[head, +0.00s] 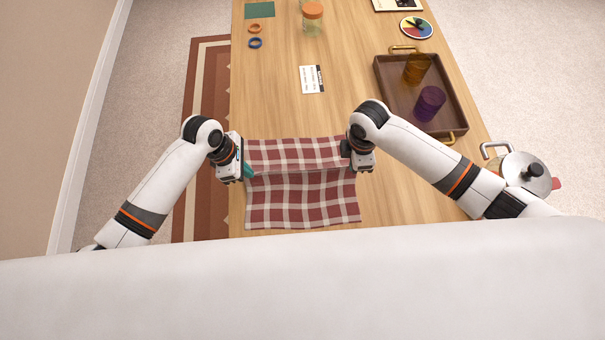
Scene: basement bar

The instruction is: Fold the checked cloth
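The red-and-white checked cloth (302,205) lies on the wooden table close in front of me. Its near part is spread out flat. Its far part forms a separate band, with an edge line running across between my two grippers. My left gripper (247,171) is at the left end of that edge, its teal fingertips against the cloth, and it appears shut on it. My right gripper (346,150) is at the right side of the far band. Its fingertips are mostly hidden by its own hand, so its grip is unclear.
A brown tray (385,82) with an orange and a purple cup stands right of the cloth. A lidded pot (527,172) is beside my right arm. The table left of the card is clear.

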